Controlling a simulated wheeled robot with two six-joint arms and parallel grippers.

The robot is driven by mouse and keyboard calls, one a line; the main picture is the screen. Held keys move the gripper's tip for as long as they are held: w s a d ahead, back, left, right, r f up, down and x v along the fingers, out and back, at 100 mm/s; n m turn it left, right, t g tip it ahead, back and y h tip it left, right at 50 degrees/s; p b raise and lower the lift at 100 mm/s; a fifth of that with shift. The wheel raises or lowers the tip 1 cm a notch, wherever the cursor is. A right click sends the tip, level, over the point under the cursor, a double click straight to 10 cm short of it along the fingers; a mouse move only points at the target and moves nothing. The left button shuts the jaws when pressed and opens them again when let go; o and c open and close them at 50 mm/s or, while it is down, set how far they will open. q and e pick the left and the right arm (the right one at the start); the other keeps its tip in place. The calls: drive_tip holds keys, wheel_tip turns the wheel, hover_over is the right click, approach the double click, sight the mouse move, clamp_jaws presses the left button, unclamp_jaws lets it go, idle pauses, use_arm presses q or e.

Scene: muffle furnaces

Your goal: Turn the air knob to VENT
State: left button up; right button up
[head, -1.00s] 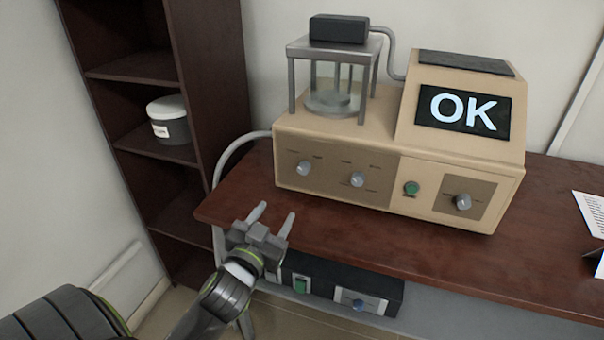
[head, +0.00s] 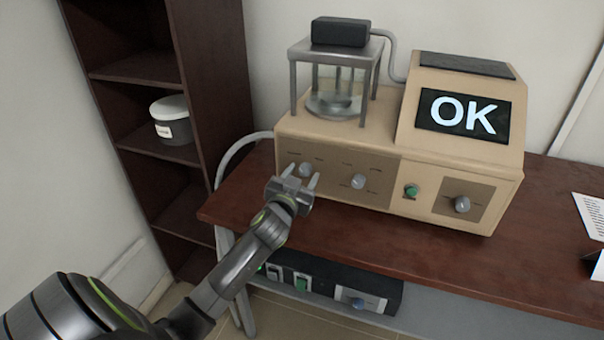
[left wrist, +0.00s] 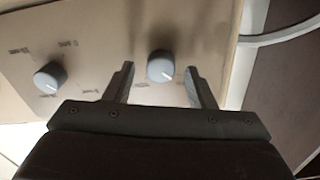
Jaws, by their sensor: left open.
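A beige machine (head: 420,205) stands on the desk with a lit OK screen. Its front panel has a grey left knob (head: 306,170) and a grey middle knob (head: 358,182); the labels are too small to read, so I cannot tell which is the air knob. My left gripper (head: 302,174) is open at the left knob. In the left wrist view the fingers (left wrist: 161,82) are spread either side of that knob (left wrist: 161,66), with gaps on both sides; the other knob (left wrist: 49,77) is to the left. My right gripper is not in view.
A green button (head: 411,191) and another grey knob (head: 462,204) are farther right on the machine. A glass chamber (head: 335,85) stands on top. A dark box (head: 330,284) is under the desk (head: 400,250). A dark shelf (head: 205,110) is at the left.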

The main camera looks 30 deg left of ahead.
use_arm(q)
drive_tip(key=shift+w, duration=0.3)
drive_tip(key=shift+c, duration=0.4)
drive_tip(key=c, duration=0.9)
